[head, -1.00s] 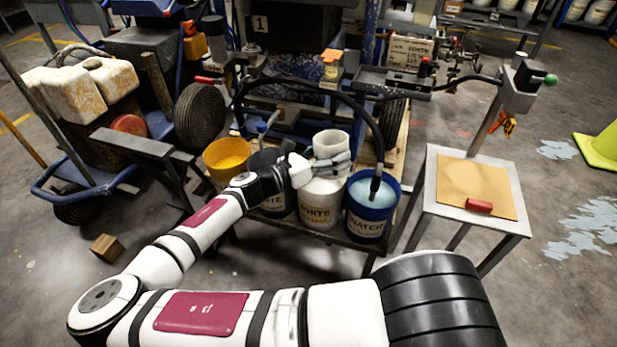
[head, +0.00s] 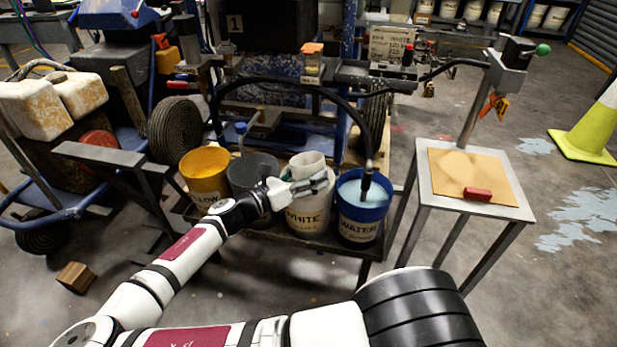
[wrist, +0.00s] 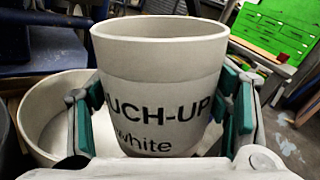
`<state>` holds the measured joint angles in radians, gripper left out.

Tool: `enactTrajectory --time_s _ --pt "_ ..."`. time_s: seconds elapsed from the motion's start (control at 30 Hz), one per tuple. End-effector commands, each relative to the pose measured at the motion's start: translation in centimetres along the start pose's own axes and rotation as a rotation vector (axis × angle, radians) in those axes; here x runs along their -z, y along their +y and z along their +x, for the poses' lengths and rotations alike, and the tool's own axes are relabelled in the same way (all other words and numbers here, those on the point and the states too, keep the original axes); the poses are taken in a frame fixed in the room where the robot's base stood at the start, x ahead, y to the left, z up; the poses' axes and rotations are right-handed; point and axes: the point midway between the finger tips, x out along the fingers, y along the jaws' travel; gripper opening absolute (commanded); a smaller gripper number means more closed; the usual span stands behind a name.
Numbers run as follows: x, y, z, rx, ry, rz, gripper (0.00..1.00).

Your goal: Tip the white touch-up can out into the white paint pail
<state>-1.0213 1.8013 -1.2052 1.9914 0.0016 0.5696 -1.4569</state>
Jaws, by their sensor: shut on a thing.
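The white touch-up can (wrist: 160,85) is between the green-padded fingers of my gripper (wrist: 162,118), its lettering facing the wrist camera. In the head view the can (head: 306,164) is just above the white paint pail (head: 308,220), with my gripper (head: 308,184) shut around it. The can's mouth faces up, with at most a slight lean; its contents are hidden. In the wrist view the pail's rim (wrist: 30,100) shows behind and left of the can. The can and gripper hide part of the pail's opening.
A yellow pail (head: 204,180) and a dark pail (head: 246,178) stand left of the white one. A blue water pail (head: 360,222) with a hose in it stands close on the right. A metal stand (head: 510,212) with a red block is further right.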

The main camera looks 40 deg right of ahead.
Motion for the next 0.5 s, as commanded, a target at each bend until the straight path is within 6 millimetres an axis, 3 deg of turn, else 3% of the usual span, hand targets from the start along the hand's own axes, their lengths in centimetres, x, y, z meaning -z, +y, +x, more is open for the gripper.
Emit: enactTrajectory --time_s 0.5 --pt "0.49 -0.76 -0.01 0.002 -0.002 -0.488 0.28"
